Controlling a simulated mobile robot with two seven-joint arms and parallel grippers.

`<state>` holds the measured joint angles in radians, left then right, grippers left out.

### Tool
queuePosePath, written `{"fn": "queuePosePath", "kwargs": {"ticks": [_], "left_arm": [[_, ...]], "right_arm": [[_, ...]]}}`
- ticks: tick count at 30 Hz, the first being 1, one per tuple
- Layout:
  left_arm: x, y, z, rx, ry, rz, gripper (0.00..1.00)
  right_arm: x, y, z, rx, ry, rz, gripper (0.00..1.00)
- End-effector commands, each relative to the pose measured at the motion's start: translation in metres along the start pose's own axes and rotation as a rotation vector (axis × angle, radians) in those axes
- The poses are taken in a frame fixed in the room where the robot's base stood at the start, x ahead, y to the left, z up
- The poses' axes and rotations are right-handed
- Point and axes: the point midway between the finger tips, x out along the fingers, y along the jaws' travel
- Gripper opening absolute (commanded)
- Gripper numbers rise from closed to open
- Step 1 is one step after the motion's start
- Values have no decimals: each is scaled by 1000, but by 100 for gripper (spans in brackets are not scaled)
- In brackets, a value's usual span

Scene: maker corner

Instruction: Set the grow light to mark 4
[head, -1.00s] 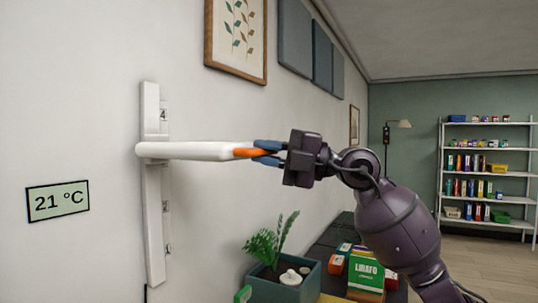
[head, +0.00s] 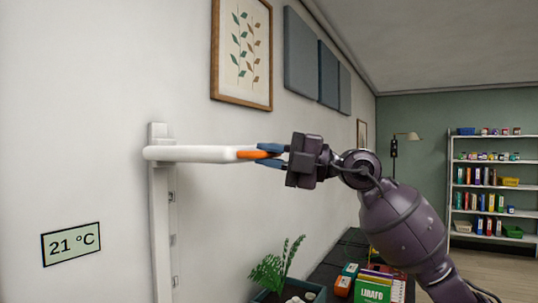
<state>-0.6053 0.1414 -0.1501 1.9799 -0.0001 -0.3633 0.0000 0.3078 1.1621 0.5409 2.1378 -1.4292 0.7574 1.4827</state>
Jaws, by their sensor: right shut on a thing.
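The grow light (head: 205,153) is a white horizontal bar with an orange tip (head: 250,154). It sits near the top of the white vertical rail (head: 161,225) on the wall, a little below the rail's top end. Several small mark plates (head: 172,240) show along the rail below the bar, too small to read. No 4 plate shows; the bar covers the spot near the rail top. My right gripper (head: 270,155) is shut on the orange tip, with its blue fingers either side. My left gripper is out of view.
A potted plant (head: 275,268) and several boxes (head: 372,287) stand on a dark surface (head: 335,262) below my right arm. A framed picture (head: 242,52) and blue panels (head: 302,52) hang above. A temperature display (head: 71,243) is at left.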

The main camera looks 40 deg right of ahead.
Motion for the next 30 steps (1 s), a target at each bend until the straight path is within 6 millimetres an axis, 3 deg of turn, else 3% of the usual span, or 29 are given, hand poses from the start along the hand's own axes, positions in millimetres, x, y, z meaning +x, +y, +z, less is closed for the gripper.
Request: {"fn": "queuePosePath", "kwargs": {"ticks": [4,5,9,20,30], "left_arm": [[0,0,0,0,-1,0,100],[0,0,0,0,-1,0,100],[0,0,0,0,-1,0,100],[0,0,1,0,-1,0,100],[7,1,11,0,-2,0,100]], "right_arm": [[-2,8,1,-6,-5,19,0],[-2,8,1,-7,-6,20,18],[-2,7,1,-6,-5,19,39],[-4,4,1,-4,-4,11,39],[-47,1,2,-2,-6,12,39]]}}
